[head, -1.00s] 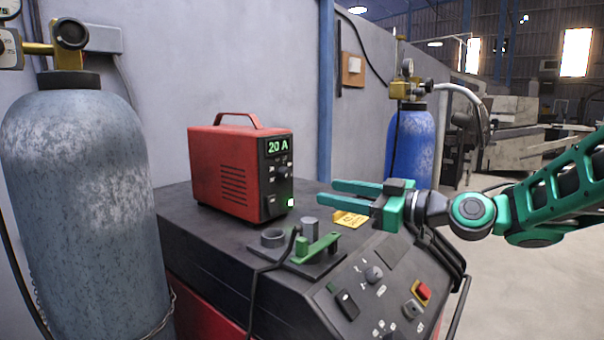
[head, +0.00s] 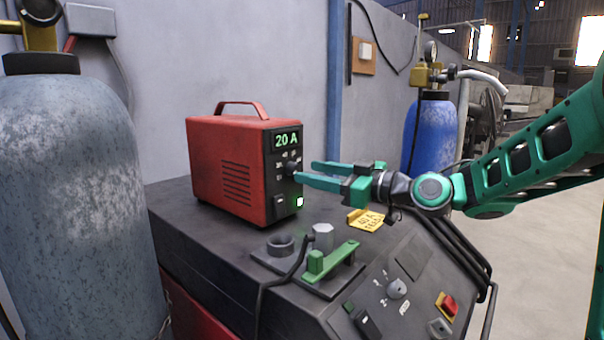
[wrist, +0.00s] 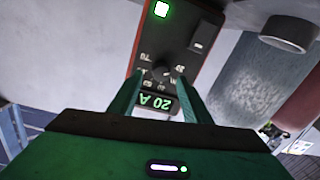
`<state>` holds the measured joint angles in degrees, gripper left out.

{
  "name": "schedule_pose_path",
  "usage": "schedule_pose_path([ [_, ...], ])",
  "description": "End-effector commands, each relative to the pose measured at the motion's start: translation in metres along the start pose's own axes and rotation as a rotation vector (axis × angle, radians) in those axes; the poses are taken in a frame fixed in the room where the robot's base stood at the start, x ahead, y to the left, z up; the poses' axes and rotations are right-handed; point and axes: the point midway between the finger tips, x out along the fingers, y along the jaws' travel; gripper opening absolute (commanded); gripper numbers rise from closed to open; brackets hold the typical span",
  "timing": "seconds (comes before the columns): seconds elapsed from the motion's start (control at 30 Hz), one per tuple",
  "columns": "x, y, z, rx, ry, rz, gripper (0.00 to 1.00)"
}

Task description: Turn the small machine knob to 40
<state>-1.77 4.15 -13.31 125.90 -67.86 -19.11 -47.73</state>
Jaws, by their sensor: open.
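The small machine is a red box (head: 228,165) with a top handle, standing on the dark cabinet. Its black front panel carries a display (head: 287,140) reading 20 A in green. The dark knob (head: 291,168) sits below the display with number marks around it. In the wrist view the panel is upside down, and the knob (wrist: 161,72) lies between my two fingers. My gripper (head: 305,174) is open, its teal fingertips at the panel, one on either side of the knob. I cannot tell whether they touch it. A lit green square (head: 299,202) is low on the panel.
The cabinet top (head: 190,225) holds a green clamp (head: 330,262), grey cylinders and a yellow tag (head: 366,219). Its sloped panel has a larger knob (head: 397,289) and a red switch (head: 447,304). Gas cylinders stand at left (head: 75,190) and behind (head: 430,130).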

Motion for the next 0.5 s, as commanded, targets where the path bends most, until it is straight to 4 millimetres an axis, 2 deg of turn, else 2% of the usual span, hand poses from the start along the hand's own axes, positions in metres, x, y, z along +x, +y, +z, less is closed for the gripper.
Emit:
schedule_pose_path([
  [0.03, 0.009, -0.001, 0.000, -0.001, 0.000, -0.003, 0.44],
  [0.2, 0.028, 0.000, 0.000, -0.001, 0.000, -0.001, 0.44],
  [0.5, 0.038, 0.001, 0.000, 0.000, 0.001, 0.002, 0.44],
])
